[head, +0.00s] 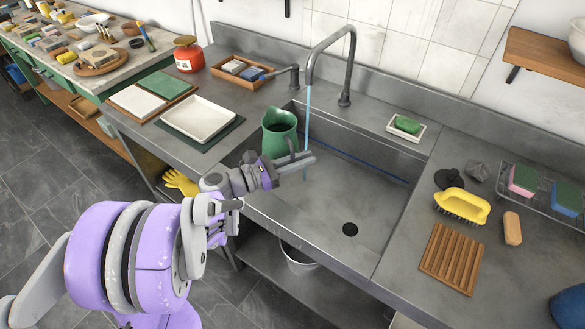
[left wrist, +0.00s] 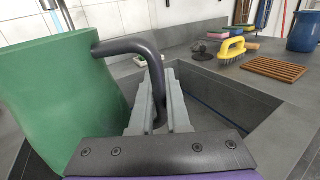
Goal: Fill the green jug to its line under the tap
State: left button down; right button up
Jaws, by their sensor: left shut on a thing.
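The green jug (head: 279,135) is upright at the left end of the sink (head: 335,205); its base is hidden in the head view. My left gripper (head: 300,163) is shut on the jug's dark handle, which shows between the fingers (left wrist: 158,105) in the left wrist view. The jug (left wrist: 60,95) fills the left of that view. The grey tap (head: 349,68) arches over the sink, and a thin blue water stream (head: 307,120) runs from it. In the head view the stream passes just right of the jug's rim. No fill line or water level is visible. My right gripper is out of view.
A white tray (head: 199,119) lies on the left counter. A soap dish (head: 406,128) stands behind the sink. A yellow brush (head: 461,205) and slatted wooden rack (head: 452,260) lie on the right counter. The sink's right part, around the drain (head: 350,229), is clear.

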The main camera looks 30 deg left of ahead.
pick_arm(q)
jog(key=s, duration=0.1)
jog(key=s+a+h, duration=0.1)
jog(key=g, duration=0.1)
jog(key=shift+s+a+r+m, duration=0.35)
jog(key=shift+s+a+m, duration=0.05)
jog(key=w+d, duration=0.1)
jog(key=w, duration=0.6)
jog(key=shift+w+f+h+b, duration=0.2)
jog(key=shift+f+h+b, duration=0.15)
jog(key=shift+f+h, duration=0.1)
jog(key=shift+d, duration=0.1)
jog(key=w+d, duration=0.1)
jog(key=w, duration=0.7)
jog(key=shift+w, duration=0.2)
jog(key=shift+d, duration=0.1)
dwell(4.9)
